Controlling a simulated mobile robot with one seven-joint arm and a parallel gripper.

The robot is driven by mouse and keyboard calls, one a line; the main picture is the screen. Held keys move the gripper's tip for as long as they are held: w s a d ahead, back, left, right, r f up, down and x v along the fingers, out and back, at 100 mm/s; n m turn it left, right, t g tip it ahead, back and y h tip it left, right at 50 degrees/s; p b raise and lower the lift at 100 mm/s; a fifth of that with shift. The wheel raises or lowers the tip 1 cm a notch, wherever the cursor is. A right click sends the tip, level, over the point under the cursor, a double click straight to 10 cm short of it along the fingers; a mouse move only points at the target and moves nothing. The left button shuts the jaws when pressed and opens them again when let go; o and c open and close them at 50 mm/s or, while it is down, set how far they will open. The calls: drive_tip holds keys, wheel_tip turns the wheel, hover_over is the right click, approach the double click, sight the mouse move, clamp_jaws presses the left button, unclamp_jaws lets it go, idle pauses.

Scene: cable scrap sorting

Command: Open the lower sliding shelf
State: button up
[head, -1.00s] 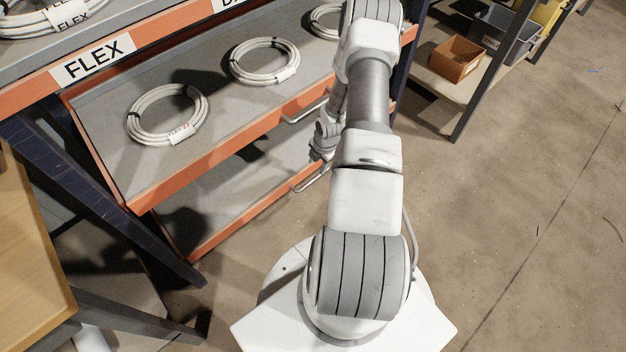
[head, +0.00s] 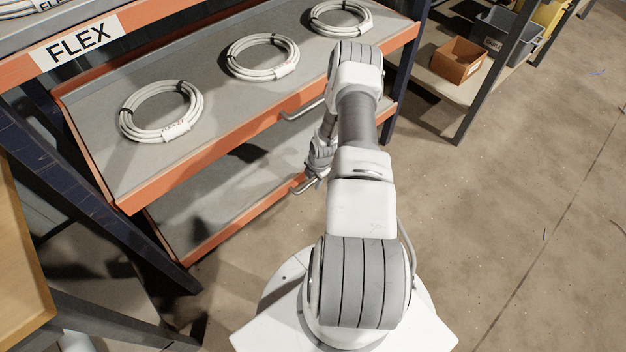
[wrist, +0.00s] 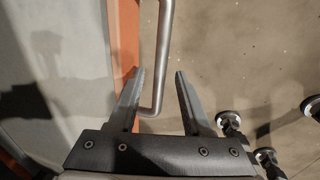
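The lower sliding shelf (head: 205,208) is a grey board with an orange front edge, below the upper shelf in the head view. Its metal bar handle (head: 303,186) sticks out at the front. In the wrist view the handle (wrist: 163,35) runs down between my fingers and bends left toward the orange edge (wrist: 127,45). My gripper (wrist: 159,73) is open, with one finger on each side of the bar. The left finger is between the bar and the shelf edge. I see no clear grip on the bar. In the head view my gripper is mostly hidden beside the handle.
The upper shelf (head: 90,150) holds three white cable coils and has its own handle (head: 303,110) just above my gripper. A dark rack post stands left. Another rack with an orange bin (head: 458,61) is at the right. The floor (head: 500,200) to the right is clear.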

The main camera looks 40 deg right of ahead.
clamp_jaws()
idle(1.3)
